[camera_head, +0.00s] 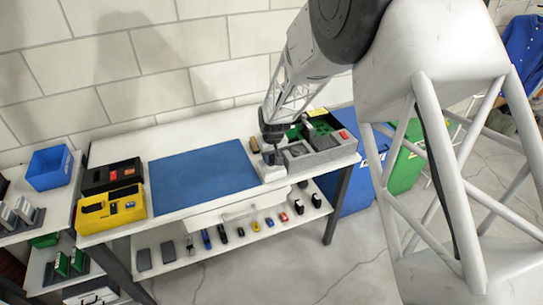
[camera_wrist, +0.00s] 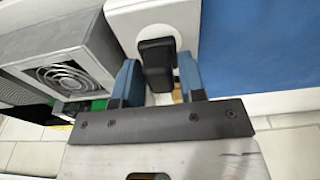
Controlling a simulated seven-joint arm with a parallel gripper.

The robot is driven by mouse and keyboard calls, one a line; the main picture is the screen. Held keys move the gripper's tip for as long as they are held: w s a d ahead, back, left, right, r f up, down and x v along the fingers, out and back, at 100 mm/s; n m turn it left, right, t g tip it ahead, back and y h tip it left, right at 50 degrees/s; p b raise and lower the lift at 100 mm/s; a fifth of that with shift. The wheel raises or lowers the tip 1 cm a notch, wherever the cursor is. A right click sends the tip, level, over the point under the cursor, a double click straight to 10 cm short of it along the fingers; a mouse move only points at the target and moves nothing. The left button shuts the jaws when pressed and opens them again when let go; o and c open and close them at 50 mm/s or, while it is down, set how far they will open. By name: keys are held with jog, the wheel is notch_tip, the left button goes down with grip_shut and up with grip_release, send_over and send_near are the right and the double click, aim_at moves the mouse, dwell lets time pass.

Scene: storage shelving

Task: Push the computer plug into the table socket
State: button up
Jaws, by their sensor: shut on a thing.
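My gripper (camera_wrist: 160,82) is shut on the black computer plug (camera_wrist: 156,58), which sits between its two blue fingers in the wrist view. The plug's front end is against or very close to the round face of the white table socket (camera_wrist: 132,20); I cannot tell how deep it goes. In the head view my gripper (camera_head: 271,145) is low over the right part of the workbench. The white table socket (camera_head: 271,174) is just below it, and the plug there is too small to tell apart from the gripper.
A grey computer case with a fan (camera_wrist: 62,72) stands close to the left finger. A blue mat (camera_head: 203,177) lies left of the socket on the white workbench. Yellow (camera_head: 112,211) and black (camera_head: 110,175) boxes stand at the left end. Small items line the lower shelf (camera_head: 215,252).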

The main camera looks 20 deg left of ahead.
jog(key=shift+f, duration=0.55)
jog(key=o, duration=0.9)
jog(key=shift+o, duration=0.2)
jog(key=shift+s+d+r, duration=0.1)
jog(key=shift+r, duration=1.2)
jog(key=shift+s+d+r, duration=0.1)
jog(key=shift+d+r, duration=0.05)
jog(key=shift+r, duration=1.1)
jog(key=shift+s+d+r, duration=0.1)
jog(key=shift+r, duration=1.2)
